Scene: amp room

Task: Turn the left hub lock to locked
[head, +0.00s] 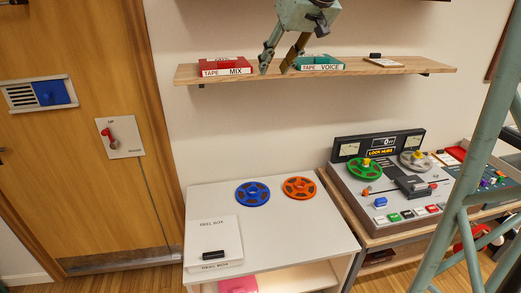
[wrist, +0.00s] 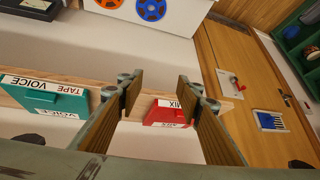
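The tape machine (head: 345,187) stands on the desk at the right of the head view. A green reel (head: 355,171) sits on its left hub, with a small yellow left hub lock (head: 366,161) at the centre. A grey reel (head: 407,164) sits on its right hub. The left lock's turn position is too small to tell. My gripper (head: 275,68) is open and empty at the wall shelf, well above and left of the machine. In the wrist view my gripper (wrist: 160,86) shows its two fingers wide apart, with the machine's hubs out of sight.
The wall shelf (head: 405,69) holds a red MIX tape box (head: 226,67) and a green VOICE tape box (head: 319,63). Below, a white cabinet (head: 300,225) bears blue (head: 253,193) and orange (head: 299,188) reels.

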